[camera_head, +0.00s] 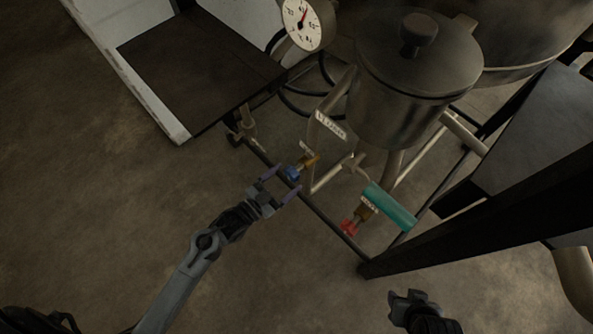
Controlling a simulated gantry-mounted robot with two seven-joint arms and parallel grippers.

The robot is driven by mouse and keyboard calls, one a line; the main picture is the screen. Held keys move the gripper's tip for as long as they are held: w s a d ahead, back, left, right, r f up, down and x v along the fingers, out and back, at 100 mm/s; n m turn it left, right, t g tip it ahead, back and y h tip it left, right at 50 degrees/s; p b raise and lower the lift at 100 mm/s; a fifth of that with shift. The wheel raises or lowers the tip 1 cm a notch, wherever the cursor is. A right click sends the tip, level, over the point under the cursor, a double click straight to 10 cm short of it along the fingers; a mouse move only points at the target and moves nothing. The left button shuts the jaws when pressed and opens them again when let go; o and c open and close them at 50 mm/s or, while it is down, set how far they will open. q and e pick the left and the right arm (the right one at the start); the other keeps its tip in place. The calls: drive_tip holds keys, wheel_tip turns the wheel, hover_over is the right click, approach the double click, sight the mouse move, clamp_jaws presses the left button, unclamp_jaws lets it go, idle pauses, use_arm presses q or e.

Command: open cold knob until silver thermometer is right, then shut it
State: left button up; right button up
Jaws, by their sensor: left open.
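The blue knob (292,173) sits on a brass valve on the pipework, low in front of the steel vessel. My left gripper (279,186) is open, with its two purple-tipped fingers on either side of the near end of the blue knob; I cannot tell whether they touch it. A round white dial thermometer (302,24) with a silver rim and a red needle is at the top; its numbers are too small to read. A red knob (348,227) is on another brass valve to the lower right. My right gripper (408,297) is at the bottom right, away from the valves; its jaws are unclear.
A lidded steel vessel (414,75) stands behind the valves. A dark frame beam (480,226) crosses at right. A dark platform (200,65) is upper left. The floor (120,220) at left is clear.

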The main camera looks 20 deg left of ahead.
sight(289, 176)
use_arm(q)
drive_tip(key=shift+b+x, duration=0.95)
drive_tip(key=shift+x, duration=1.65)
drive_tip(key=c, duration=1)
